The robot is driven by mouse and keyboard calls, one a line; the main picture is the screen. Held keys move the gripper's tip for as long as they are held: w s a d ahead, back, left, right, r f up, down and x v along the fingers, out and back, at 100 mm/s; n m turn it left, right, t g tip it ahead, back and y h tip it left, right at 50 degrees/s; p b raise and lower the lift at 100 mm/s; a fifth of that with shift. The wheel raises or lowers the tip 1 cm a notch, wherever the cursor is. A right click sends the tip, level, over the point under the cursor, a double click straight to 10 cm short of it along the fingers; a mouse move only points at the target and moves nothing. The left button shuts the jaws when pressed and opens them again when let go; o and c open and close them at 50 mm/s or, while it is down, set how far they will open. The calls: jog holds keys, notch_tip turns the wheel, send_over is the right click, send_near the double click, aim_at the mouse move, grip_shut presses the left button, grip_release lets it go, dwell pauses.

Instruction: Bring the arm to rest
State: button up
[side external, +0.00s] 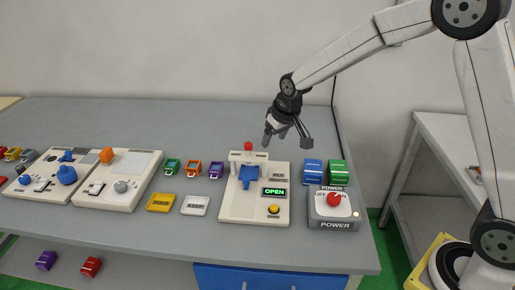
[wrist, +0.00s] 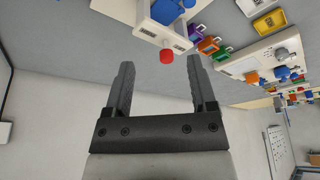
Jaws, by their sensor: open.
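My gripper (side external: 287,134) hangs in the air above the grey table (side external: 250,115), just behind and above a cream machine (side external: 238,211) with a green OPEN display and a red-knobbed lever (side external: 248,146). In the wrist view my gripper (wrist: 160,82) is open, its two dark fingers apart with nothing between them. The red knob (wrist: 166,56) shows beyond the fingertips, apart from them. My arm reaches in from the right.
A grey power box (side external: 322,222) with a red button stands right of the machine, with blue (side external: 312,172) and green (side external: 338,173) blocks behind. Small coloured blocks, a yellow tray (side external: 161,203), a white tray (side external: 195,206) and two cream panels lie left. The table's back is clear.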

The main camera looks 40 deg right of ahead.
jog(key=s+f+g, duration=0.1)
jog(key=s+f, duration=0.2)
jog(key=s, duration=1.9)
jog(key=shift+s+d+f, duration=0.15)
jog(key=shift+s+d, duration=0.05)
jog(key=shift+d, duration=0.05)
